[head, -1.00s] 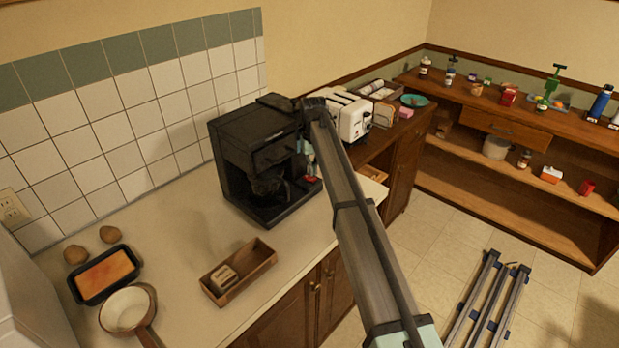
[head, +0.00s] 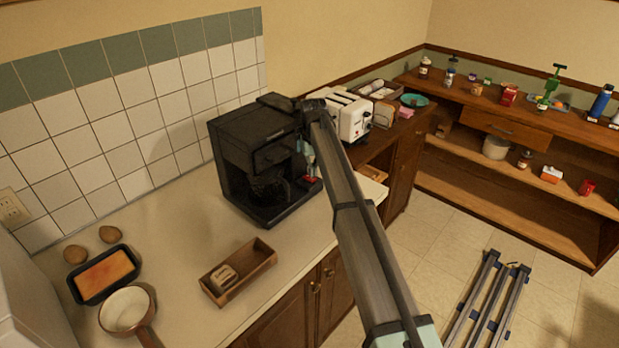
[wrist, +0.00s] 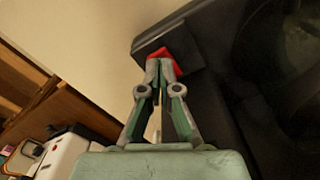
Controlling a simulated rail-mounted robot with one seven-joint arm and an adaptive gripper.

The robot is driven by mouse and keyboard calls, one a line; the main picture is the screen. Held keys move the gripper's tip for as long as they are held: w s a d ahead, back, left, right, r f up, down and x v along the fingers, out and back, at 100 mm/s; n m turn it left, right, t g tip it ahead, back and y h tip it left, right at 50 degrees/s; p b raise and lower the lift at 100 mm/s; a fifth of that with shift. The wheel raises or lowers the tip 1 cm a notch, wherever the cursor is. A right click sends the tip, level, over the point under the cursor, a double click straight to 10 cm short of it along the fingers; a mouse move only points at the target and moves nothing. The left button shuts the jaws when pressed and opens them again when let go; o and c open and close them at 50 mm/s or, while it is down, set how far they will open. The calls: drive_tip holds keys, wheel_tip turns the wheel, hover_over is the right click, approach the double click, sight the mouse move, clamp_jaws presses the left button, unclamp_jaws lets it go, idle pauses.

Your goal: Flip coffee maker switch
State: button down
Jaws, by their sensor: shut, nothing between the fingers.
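The black coffee maker (head: 258,150) stands on the counter against the tiled wall in the head view. Its red switch (head: 309,179) shows low on its right side, beside my arm. In the wrist view the red switch (wrist: 178,57) sits on the black base of the coffee maker (wrist: 215,100). My gripper (wrist: 160,66) is shut and empty, its fingertips over the near edge of the switch. They look to be at or touching it; I cannot tell if they press.
A white toaster (head: 349,115) stands behind my arm. A wooden box (head: 262,262) with a small item in it, a loaf pan (head: 83,289) and a pan (head: 128,309) are on the counter (head: 180,230). Clear counter lies left of the coffee maker.

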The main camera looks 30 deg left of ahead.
drive_tip(key=shift+f+b, duration=0.3)
drive_tip(key=shift+f, duration=0.7)
idle(0.5)
drive_tip(key=shift+r, duration=0.15)
drive_tip(key=shift+r+p, duration=1.5)
drive_tip(key=shift+r, duration=1.9)
